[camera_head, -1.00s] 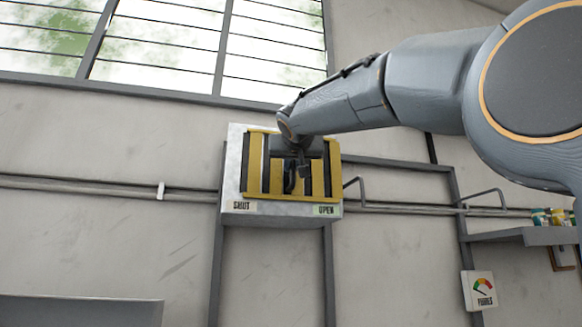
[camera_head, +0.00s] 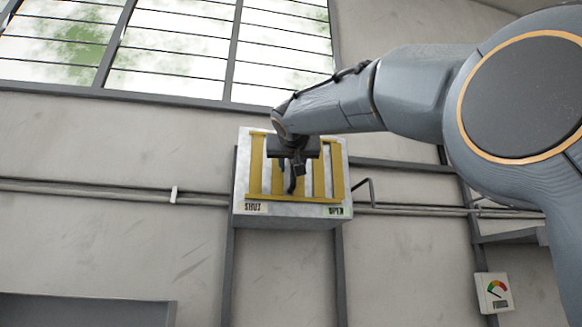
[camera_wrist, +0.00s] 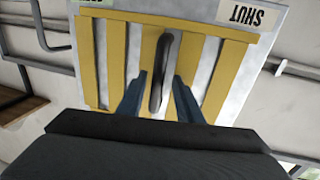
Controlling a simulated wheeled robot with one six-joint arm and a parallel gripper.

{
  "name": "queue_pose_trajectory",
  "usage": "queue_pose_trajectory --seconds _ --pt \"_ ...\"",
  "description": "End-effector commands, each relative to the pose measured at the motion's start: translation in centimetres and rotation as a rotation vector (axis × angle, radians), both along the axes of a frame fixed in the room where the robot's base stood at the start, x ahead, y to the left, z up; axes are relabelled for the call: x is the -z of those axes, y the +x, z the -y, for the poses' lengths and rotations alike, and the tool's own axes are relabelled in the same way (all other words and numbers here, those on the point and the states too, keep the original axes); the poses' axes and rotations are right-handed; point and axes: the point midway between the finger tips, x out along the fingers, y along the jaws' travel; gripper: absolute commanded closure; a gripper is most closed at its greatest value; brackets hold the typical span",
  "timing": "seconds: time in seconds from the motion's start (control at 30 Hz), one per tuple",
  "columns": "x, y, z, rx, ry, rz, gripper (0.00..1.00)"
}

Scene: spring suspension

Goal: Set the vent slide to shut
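The vent slide is a yellow slatted frame (camera_head: 256,165) on a pale metal vent box (camera_head: 290,217) on the wall. Pale panel, with no dark slots, shows between its bars. The slide also fills the wrist view (camera_wrist: 113,62). A dark curved handle (camera_head: 292,183) stands out from it, clear in the wrist view (camera_wrist: 162,60). The SHUT label (camera_head: 253,208) is at the box's lower left and the OPEN label (camera_head: 336,211) at its lower right. My gripper (camera_wrist: 160,82) is open, one finger each side of the handle, with small gaps showing. My wrist hides the slide's upper middle.
A barred window (camera_head: 170,45) is above the box. A pipe (camera_head: 110,190) runs along the wall, and grey posts (camera_head: 229,270) stand below the box. A fumes gauge (camera_head: 494,292) hangs at lower right, below a shelf (camera_head: 510,236).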

Motion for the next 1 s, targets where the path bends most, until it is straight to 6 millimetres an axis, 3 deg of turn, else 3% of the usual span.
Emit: queue_pose_trajectory --seconds 0.5,1.0 --pt "0.1 -7.0 -0.2 -0.004 0.001 0.001 0.68" --pt "0.0 -7.6 -0.1 -0.002 0.000 0.000 0.68"
